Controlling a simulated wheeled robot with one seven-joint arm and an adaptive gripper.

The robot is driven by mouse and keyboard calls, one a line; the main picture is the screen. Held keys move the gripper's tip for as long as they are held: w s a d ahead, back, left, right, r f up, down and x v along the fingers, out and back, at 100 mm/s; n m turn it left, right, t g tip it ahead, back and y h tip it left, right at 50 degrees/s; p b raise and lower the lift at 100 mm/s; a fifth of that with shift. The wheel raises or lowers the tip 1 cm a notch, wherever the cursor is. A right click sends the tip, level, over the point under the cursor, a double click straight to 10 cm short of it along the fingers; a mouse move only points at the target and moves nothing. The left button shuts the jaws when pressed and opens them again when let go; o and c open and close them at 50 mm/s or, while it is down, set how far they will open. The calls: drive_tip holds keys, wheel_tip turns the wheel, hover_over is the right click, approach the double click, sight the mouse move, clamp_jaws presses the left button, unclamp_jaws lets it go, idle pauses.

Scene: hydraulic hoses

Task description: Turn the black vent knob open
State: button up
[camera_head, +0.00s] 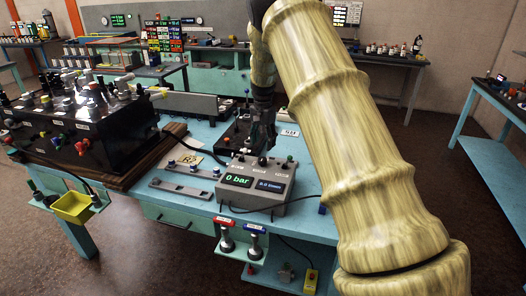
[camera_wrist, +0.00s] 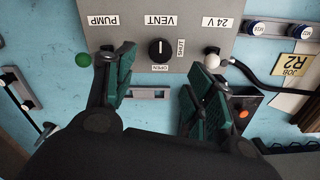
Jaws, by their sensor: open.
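The black vent knob (camera_wrist: 160,48) sits on the grey control box (camera_wrist: 185,20) under the upside-down VENT label. It bears a white mark, with an OPEN label on its near side and a SHUT label to its right. In the head view the knob (camera_head: 262,161) is on top of the box, which has a green 0 bar display (camera_head: 238,180). My gripper (camera_wrist: 158,75) is open, its green-padded fingers apart, one on each side of the space below the knob in the wrist view. They do not visibly touch the knob. My gripper (camera_head: 263,135) is above the box's back edge.
A green button (camera_wrist: 83,60) by PUMP and a white-tipped toggle (camera_wrist: 211,61) by 24 V flank the knob closely. A large black manifold box (camera_head: 80,130) stands at left. Red and blue handled hose fittings (camera_head: 240,235) hang at the bench front.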

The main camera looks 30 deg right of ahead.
drive_tip(key=shift+r, duration=2.4)
drive_tip(key=shift+w, duration=0.1)
